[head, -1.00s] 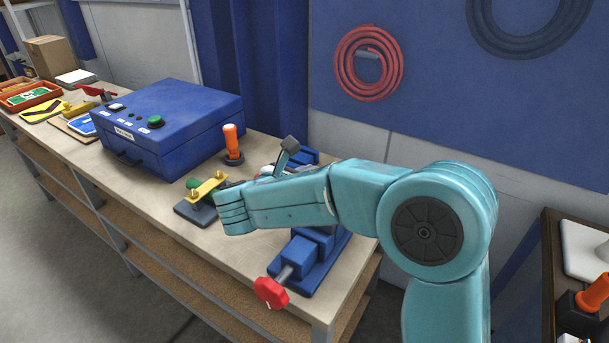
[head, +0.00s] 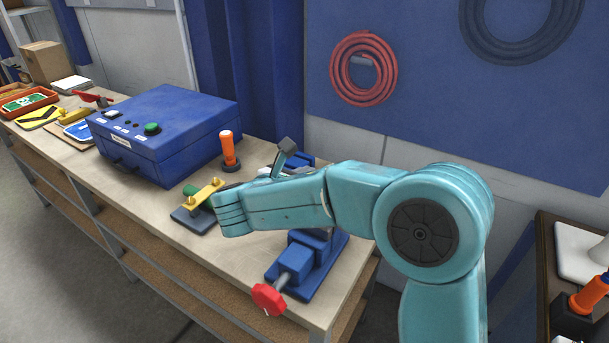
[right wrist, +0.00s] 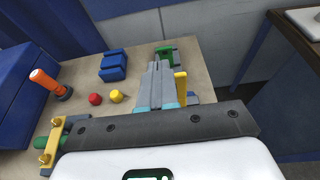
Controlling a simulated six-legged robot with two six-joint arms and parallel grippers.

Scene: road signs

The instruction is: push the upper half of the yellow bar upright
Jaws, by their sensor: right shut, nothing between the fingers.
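A yellow bar (right wrist: 181,86) stands just right of my right gripper's fingers in the right wrist view, seemingly close to them. I cannot tell whether they touch. Its lower end is hidden behind the dark crosspiece of my gripper, and in the head view my right arm hides the bar. My right gripper (right wrist: 160,68) is shut and empty, with grey fingers together. A blue vise (head: 305,262) with a red handle (head: 268,298) stands below the arm at the bench's near end. My left gripper is not in view.
A yellow piece with two knobs (head: 206,193) lies on a dark plate left of my arm. An orange handle (head: 229,147) stands behind it, near a large blue box (head: 165,128). Red (right wrist: 95,99) and yellow (right wrist: 116,96) balls and a blue block (right wrist: 113,68) sit nearby.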

